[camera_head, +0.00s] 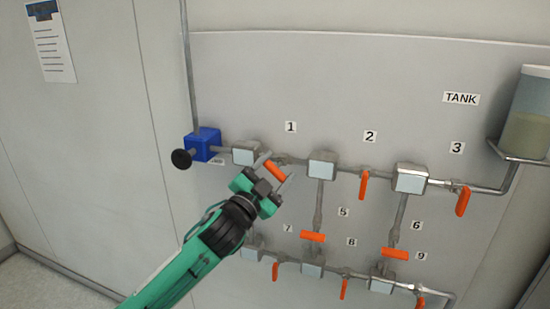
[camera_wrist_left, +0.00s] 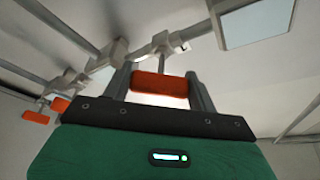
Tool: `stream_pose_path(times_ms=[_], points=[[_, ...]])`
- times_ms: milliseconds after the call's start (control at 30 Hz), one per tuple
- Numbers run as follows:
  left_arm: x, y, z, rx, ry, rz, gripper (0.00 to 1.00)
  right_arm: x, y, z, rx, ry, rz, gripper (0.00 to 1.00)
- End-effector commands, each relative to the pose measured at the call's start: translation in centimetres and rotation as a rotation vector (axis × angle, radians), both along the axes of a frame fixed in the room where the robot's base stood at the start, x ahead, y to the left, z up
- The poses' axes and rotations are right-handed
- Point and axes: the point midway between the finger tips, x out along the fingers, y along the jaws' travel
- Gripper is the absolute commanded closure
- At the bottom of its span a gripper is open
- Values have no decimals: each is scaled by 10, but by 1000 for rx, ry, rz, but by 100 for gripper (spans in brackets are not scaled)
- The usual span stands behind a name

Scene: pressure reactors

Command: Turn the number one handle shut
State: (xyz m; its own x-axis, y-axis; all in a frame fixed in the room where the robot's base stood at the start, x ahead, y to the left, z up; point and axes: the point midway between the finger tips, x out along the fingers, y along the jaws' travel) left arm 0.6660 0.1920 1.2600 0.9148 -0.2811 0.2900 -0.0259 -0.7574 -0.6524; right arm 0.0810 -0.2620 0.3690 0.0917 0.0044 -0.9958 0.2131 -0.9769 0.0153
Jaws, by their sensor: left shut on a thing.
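The number one handle (camera_head: 274,171) is orange and sits on the upper pipe below the label "1" (camera_head: 291,127). It tilts down to the right in the head view. My left gripper (camera_head: 269,180) is shut on this handle. In the left wrist view the orange handle (camera_wrist_left: 160,84) lies between the two grey fingers of my left gripper (camera_wrist_left: 166,88). The fingers hide part of the valve in the head view. My right gripper is not in view.
Handles two (camera_head: 363,185) and three (camera_head: 463,201) hang down on the same pipe to the right. Handles five (camera_head: 312,237) and six (camera_head: 395,253) lie crosswise below. A blue box (camera_head: 204,144) with a black knob is left. A tank (camera_head: 527,112) stands upper right.

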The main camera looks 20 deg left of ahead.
Motion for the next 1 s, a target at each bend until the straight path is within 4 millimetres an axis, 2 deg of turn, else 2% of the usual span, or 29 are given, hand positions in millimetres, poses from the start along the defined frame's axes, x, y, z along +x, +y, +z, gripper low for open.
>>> stream_pose_path(times_ms=[33,600,800,1000], points=[[0,1,6,51,2,1,65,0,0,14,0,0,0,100],[0,0,7,577,-17,-1,65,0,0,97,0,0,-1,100],[0,0,4,719,-22,-2,65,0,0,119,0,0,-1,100],[0,0,2,814,-25,-2,65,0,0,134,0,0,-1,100]])
